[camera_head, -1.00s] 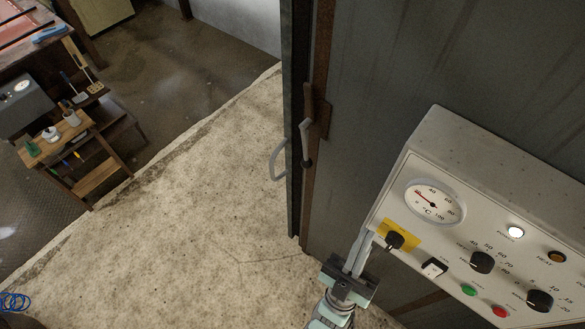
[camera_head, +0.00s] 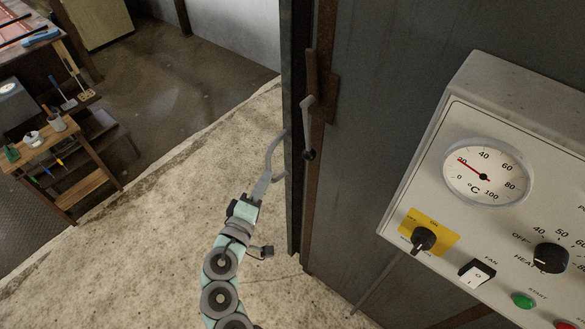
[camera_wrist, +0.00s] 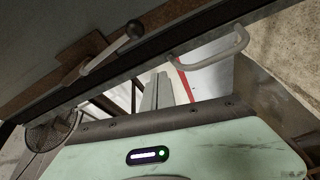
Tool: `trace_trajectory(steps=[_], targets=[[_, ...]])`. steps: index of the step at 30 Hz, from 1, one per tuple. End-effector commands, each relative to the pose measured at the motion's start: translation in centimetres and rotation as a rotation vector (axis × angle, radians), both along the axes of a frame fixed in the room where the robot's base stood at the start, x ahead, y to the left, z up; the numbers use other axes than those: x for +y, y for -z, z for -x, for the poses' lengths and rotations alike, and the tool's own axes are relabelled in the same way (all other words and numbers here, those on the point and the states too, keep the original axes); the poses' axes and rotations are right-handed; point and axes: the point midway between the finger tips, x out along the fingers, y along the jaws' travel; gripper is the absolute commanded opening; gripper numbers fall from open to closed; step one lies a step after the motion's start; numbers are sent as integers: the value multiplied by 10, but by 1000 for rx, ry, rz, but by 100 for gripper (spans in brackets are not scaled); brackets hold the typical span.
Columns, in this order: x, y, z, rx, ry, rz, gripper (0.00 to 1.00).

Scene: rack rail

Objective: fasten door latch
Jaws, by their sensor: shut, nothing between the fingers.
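The latch lever (camera_head: 307,128) is a grey metal bar with a black knob at its lower end, on a rusty brown frame; it points down in the head view. It also shows in the wrist view (camera_wrist: 105,50). A grey D-shaped handle (camera_head: 270,152) sits on the left side of the dark door edge (camera_head: 291,100); it also shows in the wrist view (camera_wrist: 240,42). My gripper (camera_head: 263,183) is shut and empty, its tips by the handle's lower end. Whether they touch it, I cannot tell. The fingers also show in the wrist view (camera_wrist: 163,80).
A control box (camera_head: 500,180) with a dial, knobs and switches stands out at the right. A small wooden bench (camera_head: 75,170) with tools stands at the left. The pale concrete floor (camera_head: 190,210) left of the door is clear.

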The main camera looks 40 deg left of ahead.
Motion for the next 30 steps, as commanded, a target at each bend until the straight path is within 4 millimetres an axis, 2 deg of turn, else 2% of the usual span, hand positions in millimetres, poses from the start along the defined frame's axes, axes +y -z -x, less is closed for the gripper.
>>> trace_trajectory(steps=[1,7,19,23,30], targets=[[3,-3,10,-23,19,-3,0],[-5,-20,24,-56,96,-16,0],[-6,-23,23,-58,108,-17,0],[-4,-24,14,-58,109,-19,0],[9,-28,-30,-57,112,-19,0]])
